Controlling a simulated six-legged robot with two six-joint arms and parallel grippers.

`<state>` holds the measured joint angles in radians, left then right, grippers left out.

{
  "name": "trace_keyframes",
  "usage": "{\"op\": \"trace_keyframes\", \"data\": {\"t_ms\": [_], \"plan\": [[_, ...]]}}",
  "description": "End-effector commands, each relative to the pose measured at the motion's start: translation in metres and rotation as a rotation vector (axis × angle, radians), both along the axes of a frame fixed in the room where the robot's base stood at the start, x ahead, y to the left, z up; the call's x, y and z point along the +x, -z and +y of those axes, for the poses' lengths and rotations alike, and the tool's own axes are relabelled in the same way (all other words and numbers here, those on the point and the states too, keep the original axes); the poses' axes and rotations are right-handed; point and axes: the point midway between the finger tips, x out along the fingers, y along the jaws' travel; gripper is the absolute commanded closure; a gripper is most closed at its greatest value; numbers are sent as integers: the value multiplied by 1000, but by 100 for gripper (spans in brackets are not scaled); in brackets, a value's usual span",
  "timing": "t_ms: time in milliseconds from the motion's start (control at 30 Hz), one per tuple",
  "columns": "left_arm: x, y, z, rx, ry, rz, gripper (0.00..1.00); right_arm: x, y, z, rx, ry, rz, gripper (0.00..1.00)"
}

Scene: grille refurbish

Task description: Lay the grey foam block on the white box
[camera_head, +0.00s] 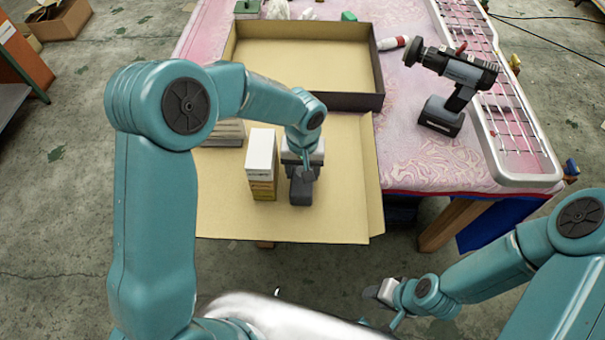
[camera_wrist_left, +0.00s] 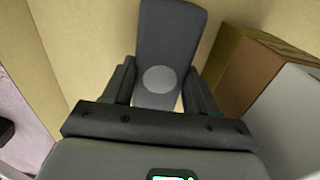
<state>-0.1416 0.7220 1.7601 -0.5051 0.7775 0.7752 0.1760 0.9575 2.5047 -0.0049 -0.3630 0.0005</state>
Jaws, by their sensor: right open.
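The white box (camera_head: 262,157) has a white top and shows above yellow and brown layers on the cardboard sheet. It also shows in the left wrist view (camera_wrist_left: 285,120), at the right. The dark grey foam block (camera_head: 301,191) is just right of it, under my left gripper (camera_head: 304,172). In the left wrist view the grey block (camera_wrist_left: 170,35) lies between the fingers of my left gripper (camera_wrist_left: 160,85), which are against both its sides. I cannot tell whether it touches the cardboard. My right gripper (camera_head: 380,291) is open and empty, low at the right, off the table.
A shallow cardboard tray (camera_head: 377,80) with dark walls stands behind the cardboard sheet (camera_head: 340,215). A grey stack (camera_head: 220,133) lies left of the white box, partly behind my left arm. A power drill (camera_head: 455,85) and a metal grille (camera_head: 515,140) occupy the table's right side.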

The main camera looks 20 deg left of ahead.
Motion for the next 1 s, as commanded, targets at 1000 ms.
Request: {"op": "trace_keyframes", "data": {"t_ms": [1000], "plan": [[0, -20, 0, 0, 0, -1, 77, 0, -9, 0, 0, 0, 0, 57]]}}
